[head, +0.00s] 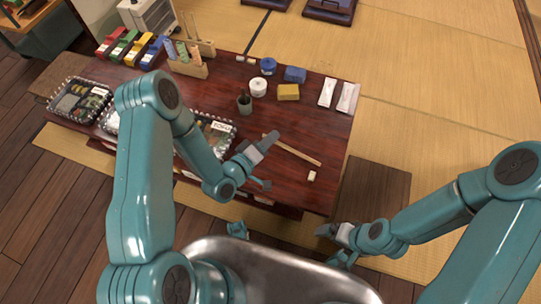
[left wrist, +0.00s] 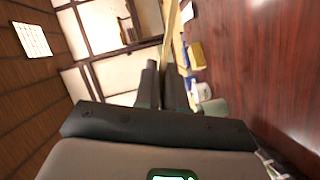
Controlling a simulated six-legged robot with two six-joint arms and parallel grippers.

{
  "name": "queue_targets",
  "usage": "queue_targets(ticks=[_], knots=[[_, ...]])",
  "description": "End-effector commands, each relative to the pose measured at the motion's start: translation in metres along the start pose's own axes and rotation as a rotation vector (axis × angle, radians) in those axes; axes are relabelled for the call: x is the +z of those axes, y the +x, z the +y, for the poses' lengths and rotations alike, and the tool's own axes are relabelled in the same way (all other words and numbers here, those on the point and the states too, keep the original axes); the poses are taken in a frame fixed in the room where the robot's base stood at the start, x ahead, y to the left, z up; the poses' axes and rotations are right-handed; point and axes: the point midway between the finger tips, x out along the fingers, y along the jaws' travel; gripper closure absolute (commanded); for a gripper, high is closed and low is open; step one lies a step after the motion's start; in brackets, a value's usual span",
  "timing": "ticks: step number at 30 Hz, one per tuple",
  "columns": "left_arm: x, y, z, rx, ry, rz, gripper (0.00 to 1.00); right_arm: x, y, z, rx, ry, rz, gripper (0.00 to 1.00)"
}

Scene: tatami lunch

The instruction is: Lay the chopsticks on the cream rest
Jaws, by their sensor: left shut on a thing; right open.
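The chopsticks (head: 298,153) are a thin, pale wooden pair, slanting over the right part of the dark red table. My left gripper (head: 268,142) is shut on them near their far left end. In the left wrist view, the chopsticks (left wrist: 171,32) run up from between the dark fingers (left wrist: 166,85). The cream rest (head: 312,175) is a small pale block near the table's front right edge. It lies apart from the chopsticks, just in front of their right end. My right gripper (head: 332,244) is open and empty, low in front of the table.
A dark green cup (head: 244,104) stands behind my left gripper. Beyond it are a white roll (head: 258,87), a yellow block (head: 288,92), a blue block (head: 295,74) and white packets (head: 347,98). Lunch boxes (head: 80,100) line the front left. Table around the rest is clear.

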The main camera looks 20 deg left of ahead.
Motion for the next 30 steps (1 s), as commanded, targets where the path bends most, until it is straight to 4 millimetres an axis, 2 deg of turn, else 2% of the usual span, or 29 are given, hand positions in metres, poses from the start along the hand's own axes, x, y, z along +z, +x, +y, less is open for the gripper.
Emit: queue_targets(ticks=[1,11,30], knots=[[0.008,0.001,-0.014,0.009,-0.023,-0.002,1.00,0.000,0.012,0.004,0.000,0.000,0.001,0.00],[0.014,0.002,-0.023,0.027,-0.054,-0.009,1.00,-0.002,0.018,0.007,0.000,0.002,0.004,0.00],[0.032,0.011,-0.072,0.027,-0.051,-0.011,1.00,-0.012,0.053,0.027,0.003,0.028,0.029,0.00]])
